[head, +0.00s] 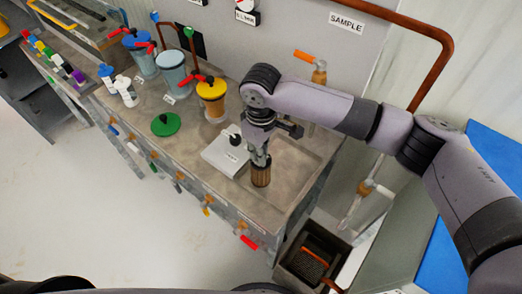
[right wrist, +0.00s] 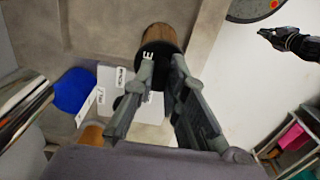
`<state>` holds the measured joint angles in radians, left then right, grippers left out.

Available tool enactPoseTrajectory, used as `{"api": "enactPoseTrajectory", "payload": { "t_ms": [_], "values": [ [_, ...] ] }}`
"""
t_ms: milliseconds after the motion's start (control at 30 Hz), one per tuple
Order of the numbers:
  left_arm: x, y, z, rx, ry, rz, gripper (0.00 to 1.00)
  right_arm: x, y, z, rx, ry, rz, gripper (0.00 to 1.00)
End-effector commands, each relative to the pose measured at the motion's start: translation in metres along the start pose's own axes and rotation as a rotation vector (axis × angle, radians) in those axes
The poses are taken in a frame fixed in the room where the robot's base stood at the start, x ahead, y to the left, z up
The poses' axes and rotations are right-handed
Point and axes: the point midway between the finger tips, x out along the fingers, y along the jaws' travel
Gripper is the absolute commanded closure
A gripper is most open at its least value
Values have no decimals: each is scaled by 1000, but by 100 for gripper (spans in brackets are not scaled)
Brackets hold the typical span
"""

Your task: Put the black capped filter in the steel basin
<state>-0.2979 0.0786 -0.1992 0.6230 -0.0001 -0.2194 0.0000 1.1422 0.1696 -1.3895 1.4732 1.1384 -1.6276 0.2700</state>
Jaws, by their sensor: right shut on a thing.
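My right gripper (head: 260,158) is shut on the black capped filter (head: 260,175), which has a brown ribbed body. The filter hangs upright below the fingers, over the near left part of the steel basin (head: 300,167), a shallow recess in the bench top. I cannot tell whether the filter touches the basin floor. In the right wrist view the fingertips (right wrist: 160,65) close at the black cap (right wrist: 158,52), with the brown body (right wrist: 161,36) beyond it. A dark jointed part at the right of the wrist view may be my left gripper (right wrist: 285,39); its fingers are too small to read.
A white block (head: 222,158) with a black knobbed item stands just left of the basin. A valve with pipe rises behind. A dark grated drain box (head: 310,258) is below.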

Motion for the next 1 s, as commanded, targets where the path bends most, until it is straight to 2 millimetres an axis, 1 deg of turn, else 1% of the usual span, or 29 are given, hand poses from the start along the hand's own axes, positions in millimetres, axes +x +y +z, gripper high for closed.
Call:
{"api": "enactPoseTrajectory", "payload": {
  "t_ms": [100,433,467,733,767,1000],
  "values": [
    [-2,1,5,-1,-9,1,100,7,0,0,-1,2,2,100],
    [-2,0,6,-1,-10,1,100,10,0,0,0,2,0,100],
    [-2,0,6,-1,-10,1,100,11,0,0,0,1,0,87],
    [-2,0,5,0,-8,0,100,10,0,0,0,1,1,69],
    [-2,0,5,0,-8,0,100,10,0,0,0,1,1,67],
    [-2,0,3,1,-6,0,100,10,0,0,0,2,1,67]
  ]
}}
